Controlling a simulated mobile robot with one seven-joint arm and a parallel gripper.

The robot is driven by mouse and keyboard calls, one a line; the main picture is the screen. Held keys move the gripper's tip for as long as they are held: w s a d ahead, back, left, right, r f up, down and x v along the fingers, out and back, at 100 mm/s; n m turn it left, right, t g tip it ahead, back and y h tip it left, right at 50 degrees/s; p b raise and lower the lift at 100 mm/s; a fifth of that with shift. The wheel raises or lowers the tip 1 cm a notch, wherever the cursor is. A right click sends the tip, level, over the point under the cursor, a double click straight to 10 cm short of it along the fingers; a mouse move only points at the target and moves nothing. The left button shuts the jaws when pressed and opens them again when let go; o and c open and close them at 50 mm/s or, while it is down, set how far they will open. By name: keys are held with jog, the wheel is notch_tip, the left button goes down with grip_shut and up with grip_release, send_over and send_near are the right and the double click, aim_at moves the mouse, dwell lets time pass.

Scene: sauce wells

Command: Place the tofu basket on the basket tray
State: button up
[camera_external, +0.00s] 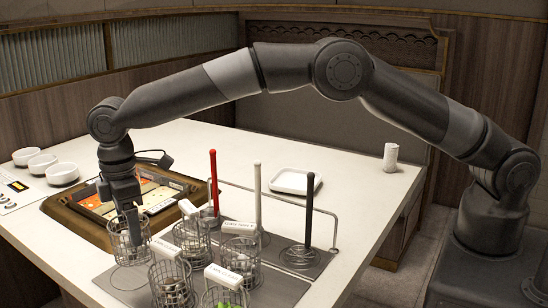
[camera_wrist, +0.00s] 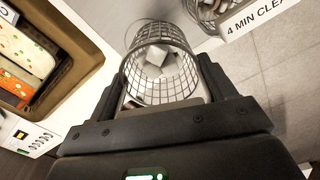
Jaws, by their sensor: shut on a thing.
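The tofu basket (camera_wrist: 158,88) is a round wire-mesh basket with white cubes inside. It sits between the two fingers of my gripper (camera_wrist: 163,82) in the wrist view. In the external view the basket (camera_external: 130,250) is at the front left, and my gripper (camera_external: 127,225) points down and is shut on it. Below the basket is a grey flat tray (camera_external: 112,287) on the white counter. I cannot tell whether the basket touches it. Which surface is the basket tray is not labelled; a small white tray (camera_external: 295,182) lies farther back.
Several labelled wire baskets (camera_external: 171,285) stand close to the right of the held one. Red, white and black upright handles (camera_external: 308,210) rise behind them, near a metal rail. A brown-framed ingredient box (camera_external: 75,235) lies to the left. The back right counter is mostly clear.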

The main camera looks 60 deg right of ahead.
aim_at(134, 250)
notch_tip(134, 250, down, 6)
jog(key=shift+f, duration=0.25)
jog(key=shift+f, duration=0.15)
jog(key=o, duration=1.2)
jog(key=shift+c, duration=0.2)
notch_tip(134, 250, up, 11)
jog(key=shift+f, duration=0.1)
jog(key=shift+r, duration=0.75)
